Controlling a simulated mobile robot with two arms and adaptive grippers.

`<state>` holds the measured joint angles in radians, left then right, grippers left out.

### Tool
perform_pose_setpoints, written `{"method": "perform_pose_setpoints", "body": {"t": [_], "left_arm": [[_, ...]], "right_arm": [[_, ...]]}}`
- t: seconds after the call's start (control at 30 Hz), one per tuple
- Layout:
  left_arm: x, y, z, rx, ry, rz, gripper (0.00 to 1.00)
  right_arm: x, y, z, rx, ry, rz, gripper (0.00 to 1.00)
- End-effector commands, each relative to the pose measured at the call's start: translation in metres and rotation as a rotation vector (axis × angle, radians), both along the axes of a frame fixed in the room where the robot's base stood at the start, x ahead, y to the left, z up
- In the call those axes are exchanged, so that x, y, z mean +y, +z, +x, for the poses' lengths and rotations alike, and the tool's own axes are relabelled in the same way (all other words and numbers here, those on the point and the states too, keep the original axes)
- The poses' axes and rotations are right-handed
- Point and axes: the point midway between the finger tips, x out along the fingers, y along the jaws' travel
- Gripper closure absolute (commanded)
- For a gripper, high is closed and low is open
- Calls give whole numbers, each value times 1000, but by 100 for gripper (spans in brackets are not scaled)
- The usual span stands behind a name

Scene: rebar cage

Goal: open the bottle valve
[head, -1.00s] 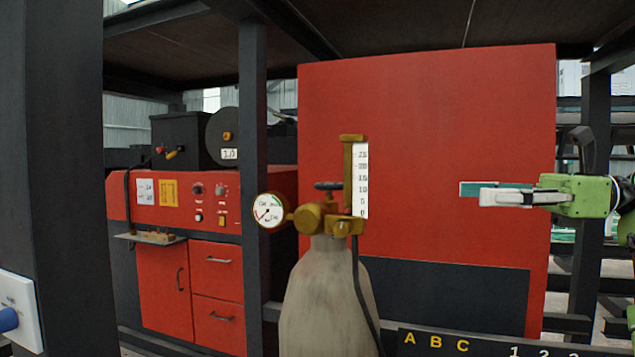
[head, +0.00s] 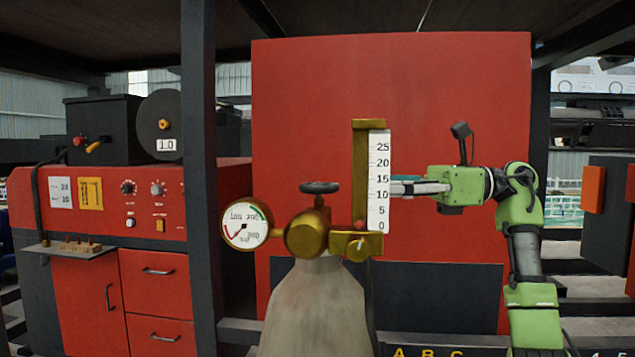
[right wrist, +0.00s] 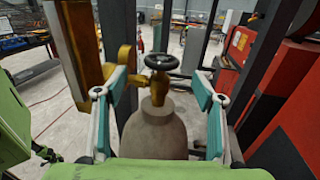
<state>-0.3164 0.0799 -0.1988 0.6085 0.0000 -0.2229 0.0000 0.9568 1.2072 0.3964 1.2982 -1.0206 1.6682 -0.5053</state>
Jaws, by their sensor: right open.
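The grey gas bottle (head: 315,310) stands upright in the middle of the head view. A brass regulator (head: 307,236) with a round gauge (head: 247,224) and a scaled flow meter (head: 378,180) sits on its top. The black round bottle valve (head: 319,187) is above the regulator; it also shows in the right wrist view (right wrist: 162,61). My right gripper (head: 405,187) is right of the valve, its tips partly hidden behind the flow meter. In the right wrist view its two fingers (right wrist: 160,105) are apart, with the bottle top and valve beyond and between them. My left gripper is not in view.
A dark post (head: 199,180) stands left of the bottle. A red panel (head: 300,110) is behind it. A red cabinet (head: 140,200) with knobs and drawers is at left. The flow meter stands between the head camera and my right fingertips.

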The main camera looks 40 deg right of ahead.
Motion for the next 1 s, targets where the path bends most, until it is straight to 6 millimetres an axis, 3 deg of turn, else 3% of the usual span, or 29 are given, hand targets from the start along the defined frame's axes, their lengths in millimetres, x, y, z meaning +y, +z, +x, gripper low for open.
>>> {"method": "perform_pose_setpoints", "body": {"t": [0.17,0.4,0.87,1.0], "left_arm": [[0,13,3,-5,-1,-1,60],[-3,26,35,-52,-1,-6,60],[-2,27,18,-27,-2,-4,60],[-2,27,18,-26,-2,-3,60]], "right_arm": [[32,3,26,-1,5,1,37],[60,2,50,0,3,1,37],[69,1,58,0,0,1,37],[69,1,58,0,0,1,73]]}}
